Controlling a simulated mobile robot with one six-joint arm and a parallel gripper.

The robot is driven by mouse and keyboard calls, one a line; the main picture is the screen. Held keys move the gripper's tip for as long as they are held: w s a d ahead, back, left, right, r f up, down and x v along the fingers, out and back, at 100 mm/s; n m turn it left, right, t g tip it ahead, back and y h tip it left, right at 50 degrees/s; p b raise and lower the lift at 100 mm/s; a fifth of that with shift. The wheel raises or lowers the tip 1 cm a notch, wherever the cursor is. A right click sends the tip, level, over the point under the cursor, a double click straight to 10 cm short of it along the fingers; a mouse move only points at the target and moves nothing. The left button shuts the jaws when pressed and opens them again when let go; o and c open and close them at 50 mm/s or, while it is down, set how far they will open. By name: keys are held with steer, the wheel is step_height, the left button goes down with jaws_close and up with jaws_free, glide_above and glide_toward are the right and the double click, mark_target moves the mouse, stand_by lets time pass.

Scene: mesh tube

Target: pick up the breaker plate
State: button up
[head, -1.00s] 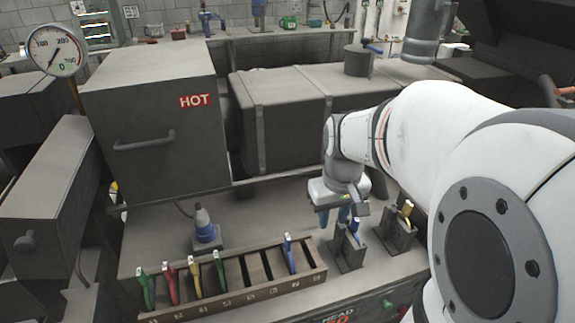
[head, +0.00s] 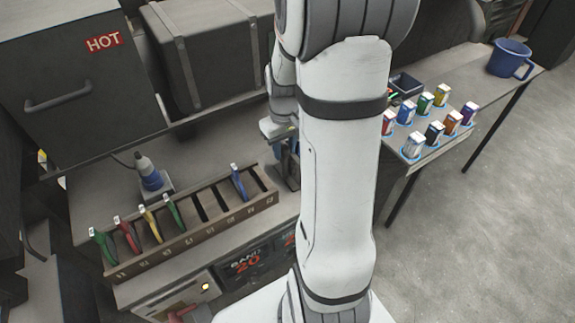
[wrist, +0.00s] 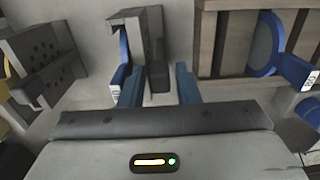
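Tabbed plates stand in a wooden rack; in the head view they are green (head: 101,243), red (head: 127,234), yellow (head: 150,222), another green (head: 174,211) and blue (head: 238,182). I cannot tell which is the breaker plate. In the wrist view the rack's blue plate (wrist: 265,48) is a round disc with a white-tipped tab. Another blue-tabbed piece (wrist: 122,58) sits in a grey slotted stand (wrist: 139,22), left of centre. My gripper (wrist: 159,86) is open, its blue fingers apart near this stand with nothing gripped. In the head view my arm partly hides my gripper (head: 284,158).
The wooden rack (head: 225,216) has several empty slots. A blue-and-grey nozzle-like tool (head: 150,175) stands behind it. A grey box marked HOT (head: 60,95) rises at the left. A side table at the right holds coloured containers (head: 434,132) and a blue mug (head: 509,59).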

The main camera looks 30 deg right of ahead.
steer(key=shift+f, duration=0.15)
jaws_close()
stand_by(1.4)
